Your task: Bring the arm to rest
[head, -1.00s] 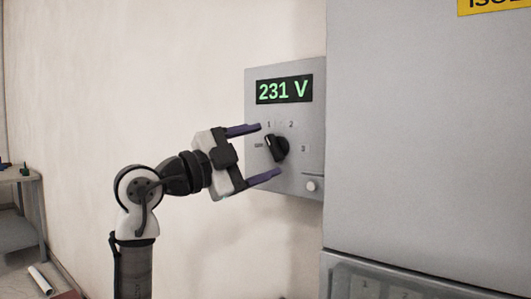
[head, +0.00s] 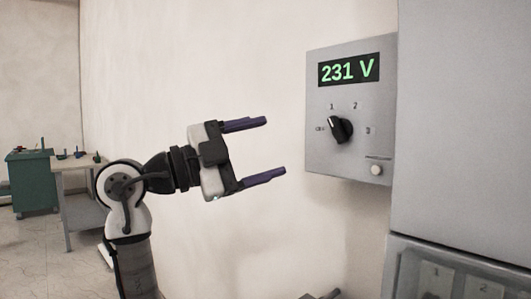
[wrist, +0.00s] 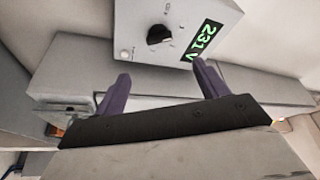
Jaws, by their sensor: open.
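My gripper (head: 276,146) is open and empty, its two purple fingers spread apart and pointing right toward the grey control box (head: 320,155). A clear gap lies between the fingertips and the box in the head view. The box carries a black rotary knob (head: 341,129) and a green display (head: 349,70) reading 231 V. The knob's white mark points to the upper left, near the label 1. In the wrist view the fingers (wrist: 160,80) frame the space below the box, with the knob (wrist: 159,34) beyond them.
A large grey cabinet (head: 465,130) stands at the right, next to the box. A white button (head: 376,170) sits at the box's lower right. At the far left are a workbench (head: 85,185) and a green cabinet (head: 30,185). The wall area around my arm is clear.

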